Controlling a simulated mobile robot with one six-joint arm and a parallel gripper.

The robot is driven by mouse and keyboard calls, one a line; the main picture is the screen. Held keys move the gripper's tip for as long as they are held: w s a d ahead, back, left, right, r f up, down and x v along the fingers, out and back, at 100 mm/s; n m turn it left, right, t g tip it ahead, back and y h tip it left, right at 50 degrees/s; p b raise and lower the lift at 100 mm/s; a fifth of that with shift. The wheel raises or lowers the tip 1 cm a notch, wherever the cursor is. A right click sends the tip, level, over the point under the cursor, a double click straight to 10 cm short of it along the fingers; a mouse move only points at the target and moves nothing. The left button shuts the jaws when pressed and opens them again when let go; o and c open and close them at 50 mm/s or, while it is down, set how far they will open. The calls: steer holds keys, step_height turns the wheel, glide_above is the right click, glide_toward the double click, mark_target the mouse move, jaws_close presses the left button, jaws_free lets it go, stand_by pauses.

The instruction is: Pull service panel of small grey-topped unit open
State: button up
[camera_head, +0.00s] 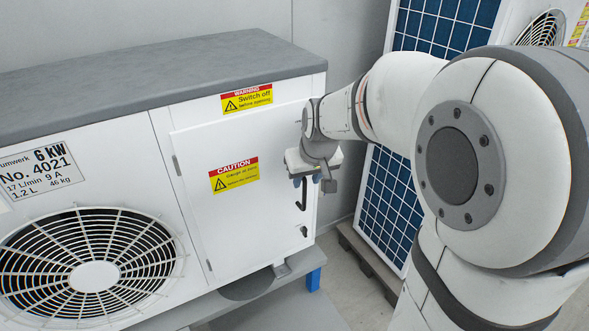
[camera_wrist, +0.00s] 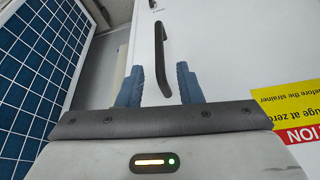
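The grey-topped unit (camera_head: 150,75) is a white box with a fan grille at its left. Its service panel (camera_head: 232,215) is a white door that looks closed, with hinges on its left side. A black bar handle (camera_head: 303,192) is near the panel's right edge, partly hidden by my gripper. My gripper (camera_head: 312,182) is in front of the panel's right part. In the wrist view, the handle (camera_wrist: 160,55) is beyond and between the two blue fingertips (camera_wrist: 158,80), which are apart. I see no finger closed on the handle; whether they touch it is unclear.
Solar panels (camera_head: 378,205) stand to the right behind my arm, on a dark pallet (camera_head: 365,262). Another white unit with a fan (camera_head: 541,30) is at the back right. A caution label (camera_head: 234,174) is on the panel. A grey stand with a blue end (camera_head: 313,280) supports the unit.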

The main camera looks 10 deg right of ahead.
mark_target(305, 184)
steer(key=x, duration=0.5)
steer(key=shift+s, duration=0.1)
jaws_close()
stand_by(0.5)
